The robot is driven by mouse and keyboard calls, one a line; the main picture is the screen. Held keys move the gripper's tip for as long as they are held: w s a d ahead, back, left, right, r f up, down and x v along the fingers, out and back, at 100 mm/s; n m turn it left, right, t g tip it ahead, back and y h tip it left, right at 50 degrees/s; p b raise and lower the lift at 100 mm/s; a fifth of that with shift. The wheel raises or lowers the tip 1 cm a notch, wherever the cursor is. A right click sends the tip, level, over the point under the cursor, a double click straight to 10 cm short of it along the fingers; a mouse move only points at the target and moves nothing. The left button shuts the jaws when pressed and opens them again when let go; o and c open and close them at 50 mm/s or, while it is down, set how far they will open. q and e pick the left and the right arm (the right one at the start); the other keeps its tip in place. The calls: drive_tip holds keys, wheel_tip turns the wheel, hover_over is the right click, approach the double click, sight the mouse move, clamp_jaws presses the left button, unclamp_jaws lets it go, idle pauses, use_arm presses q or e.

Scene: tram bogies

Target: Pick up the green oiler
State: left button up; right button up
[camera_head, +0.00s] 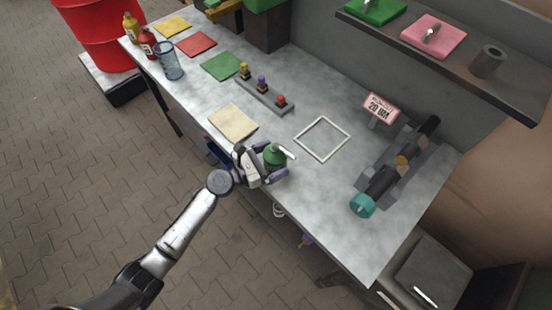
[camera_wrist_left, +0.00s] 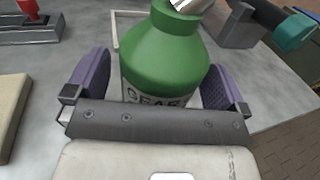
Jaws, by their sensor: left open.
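The green oiler (camera_head: 273,154) stands upright near the front edge of the grey workbench, with a pale spout pointing right. In the left wrist view the oiler (camera_wrist_left: 165,55) fills the middle, and part of a label is visible low on its body. My left gripper (camera_head: 267,170) is at the oiler. Its purple fingers (camera_wrist_left: 160,85) are open, one on each side of the green body; I cannot tell whether either touches it. The lower part of the oiler is hidden behind the gripper's body. My right gripper is not in view.
A white square outline (camera_head: 322,121) lies on the workbench (camera_head: 330,205) right of the oiler. A beige cloth (camera_head: 233,122) lies to its left. A shaft assembly with a teal end (camera_head: 362,205) sits at the right. A peg holder (camera_head: 264,97) stands behind.

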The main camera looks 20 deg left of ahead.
use_arm(q)
drive_tip(key=shift+w+d, duration=0.35)
drive_tip(key=shift+w, duration=0.05)
drive_tip(key=c, duration=1.2)
drive_tip(key=shift+r, duration=0.1)
